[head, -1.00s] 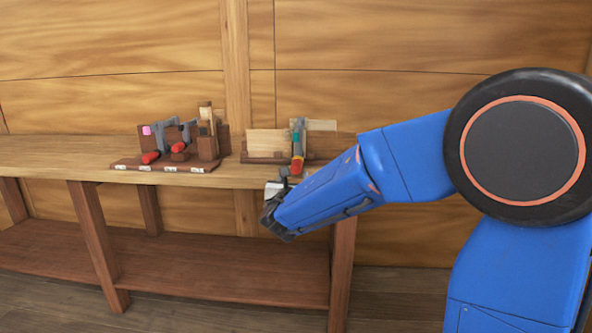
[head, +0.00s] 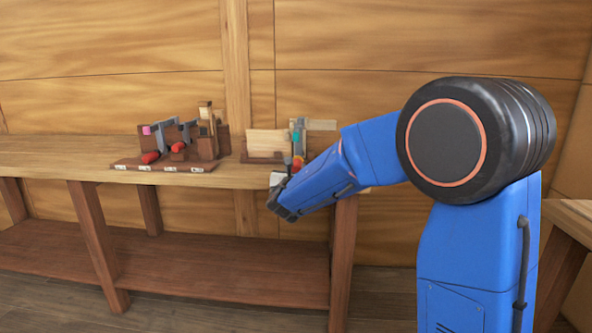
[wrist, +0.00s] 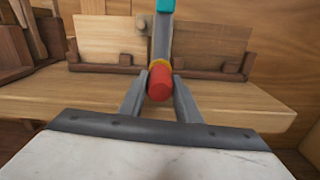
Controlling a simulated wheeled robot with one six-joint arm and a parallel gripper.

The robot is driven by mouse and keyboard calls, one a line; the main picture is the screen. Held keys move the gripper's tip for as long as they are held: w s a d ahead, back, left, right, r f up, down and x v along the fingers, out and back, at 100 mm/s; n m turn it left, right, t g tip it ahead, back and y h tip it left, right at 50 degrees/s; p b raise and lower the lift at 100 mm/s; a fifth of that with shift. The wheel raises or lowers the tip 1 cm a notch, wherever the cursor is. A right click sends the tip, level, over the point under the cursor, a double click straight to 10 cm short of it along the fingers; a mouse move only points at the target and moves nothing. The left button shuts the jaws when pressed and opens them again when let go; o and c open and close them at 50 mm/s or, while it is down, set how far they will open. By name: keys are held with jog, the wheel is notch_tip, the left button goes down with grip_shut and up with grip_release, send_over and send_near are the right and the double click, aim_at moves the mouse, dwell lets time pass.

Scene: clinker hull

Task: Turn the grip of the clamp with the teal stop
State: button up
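The clamp with the teal stop (head: 296,136) stands at the right part of the bench. In the head view my gripper (head: 288,166) is at the bench's front edge, and my arm hides part of the clamp.
A wooden bench (head: 60,160) stands along the plank wall. Left of the clamp, a dark labelled base (head: 130,164) carries other clamps with red grips (head: 150,157) and a pink stop (head: 147,130). A pale board (wrist: 108,40) stands beside the clamp's bar.

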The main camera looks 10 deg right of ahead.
jog(key=c, duration=0.5)
jog(key=shift+o, duration=0.3)
jog(key=shift+m+y, duration=0.3)
jog(key=shift+m, duration=2.4)
jog(key=o, duration=1)
jog(key=shift+o, duration=0.2)
